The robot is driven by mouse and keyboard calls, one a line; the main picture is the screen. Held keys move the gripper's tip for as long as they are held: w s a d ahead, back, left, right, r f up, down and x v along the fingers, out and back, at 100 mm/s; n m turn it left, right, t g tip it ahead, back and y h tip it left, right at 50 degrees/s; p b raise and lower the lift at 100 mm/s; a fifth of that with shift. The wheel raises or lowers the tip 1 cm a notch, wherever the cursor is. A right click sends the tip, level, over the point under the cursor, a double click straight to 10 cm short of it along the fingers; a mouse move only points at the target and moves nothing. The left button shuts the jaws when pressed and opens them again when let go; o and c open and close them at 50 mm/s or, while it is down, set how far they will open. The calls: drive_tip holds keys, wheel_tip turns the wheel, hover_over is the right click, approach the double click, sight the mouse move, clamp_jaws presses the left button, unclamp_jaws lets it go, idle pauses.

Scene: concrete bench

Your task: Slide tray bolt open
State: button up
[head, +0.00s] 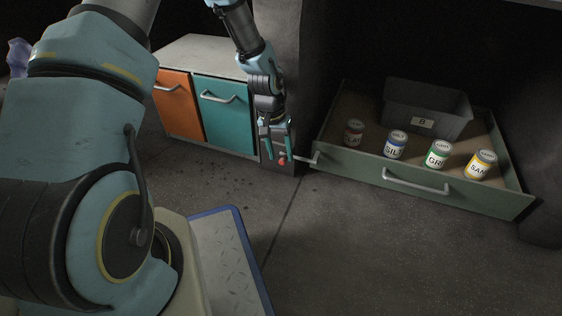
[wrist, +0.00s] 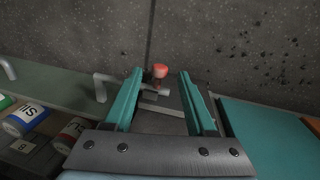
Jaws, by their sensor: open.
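The tray bolt shows a red knob (wrist: 160,71) on a short pale metal rod in the wrist view, at the end of the drawer front. In the head view the red knob (head: 283,160) is just below my fingertips. My gripper (head: 278,150) is open and points down. In the wrist view its two teal fingers (wrist: 160,80) stand on either side of the knob and rod, with a gap to each; contact is not visible. A bent grey bracket (wrist: 102,86) stands left of the knob. The green-grey tray drawer (head: 350,168) is pulled out.
The drawer holds a grey bin (head: 400,108) marked B and several labelled cans, one of them yellow (head: 481,165). A cabinet with an orange door (head: 177,105) and a teal door (head: 225,125) stands left.

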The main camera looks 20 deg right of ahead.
drive_tip(key=shift+s+d+f, duration=0.1)
drive_tip(key=shift+f, duration=0.6)
clamp_jaws()
idle(1.0)
